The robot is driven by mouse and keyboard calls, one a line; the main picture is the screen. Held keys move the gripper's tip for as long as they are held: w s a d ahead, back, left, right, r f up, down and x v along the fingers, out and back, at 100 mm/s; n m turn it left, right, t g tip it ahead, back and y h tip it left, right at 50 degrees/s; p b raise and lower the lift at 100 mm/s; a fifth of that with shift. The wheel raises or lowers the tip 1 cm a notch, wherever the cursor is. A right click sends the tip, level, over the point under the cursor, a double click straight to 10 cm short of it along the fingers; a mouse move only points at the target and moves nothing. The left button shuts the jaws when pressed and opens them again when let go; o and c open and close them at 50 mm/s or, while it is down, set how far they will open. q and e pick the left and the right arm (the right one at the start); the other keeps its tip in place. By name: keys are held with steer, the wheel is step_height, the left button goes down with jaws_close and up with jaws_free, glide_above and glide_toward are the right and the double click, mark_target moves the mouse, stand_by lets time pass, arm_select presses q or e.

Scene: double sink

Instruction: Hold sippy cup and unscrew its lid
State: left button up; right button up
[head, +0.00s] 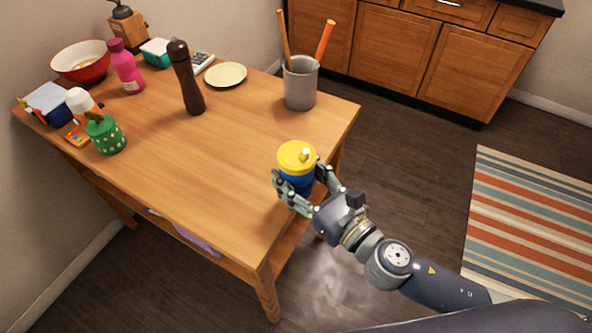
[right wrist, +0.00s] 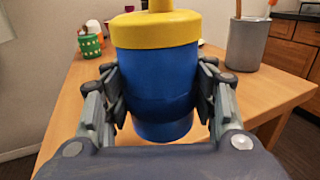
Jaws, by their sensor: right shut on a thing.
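The sippy cup (head: 295,183) has a blue body and a yellow lid (head: 296,157) with a small spout. It is upright near the table's front right edge. My right gripper (head: 305,180) is shut on the blue body, with fingers on both sides of it. In the right wrist view the blue body (right wrist: 155,90) fills the middle between the fingers, and the yellow lid (right wrist: 155,30) sits on top, clear of the fingers. I cannot tell whether the cup's base touches the table. My left gripper is not in view.
The wooden table (head: 215,150) has clear room left of the cup. A grey holder (head: 300,88) with utensils stands behind it. A brown pepper mill (head: 187,80), a plate (head: 225,75), a pink bottle (head: 126,68), a red bowl (head: 80,65) and a green pot (head: 106,137) stand farther away.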

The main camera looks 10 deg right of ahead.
steer(key=c, duration=0.9)
steer(key=shift+o, duration=0.2)
steer(key=s+d+m+t+h, duration=0.1)
steer(key=s+d+m+h, duration=0.2)
steer(key=d, duration=0.4)
steer(key=s+d+m+t+h, duration=0.1)
steer(key=s+d+m+h, duration=0.2)
steer(key=d+h, duration=0.3)
steer(key=shift+s+d+r+t+h, duration=0.3)
steer(key=shift+s+d+t, duration=0.15)
steer(key=shift+s, duration=0.45)
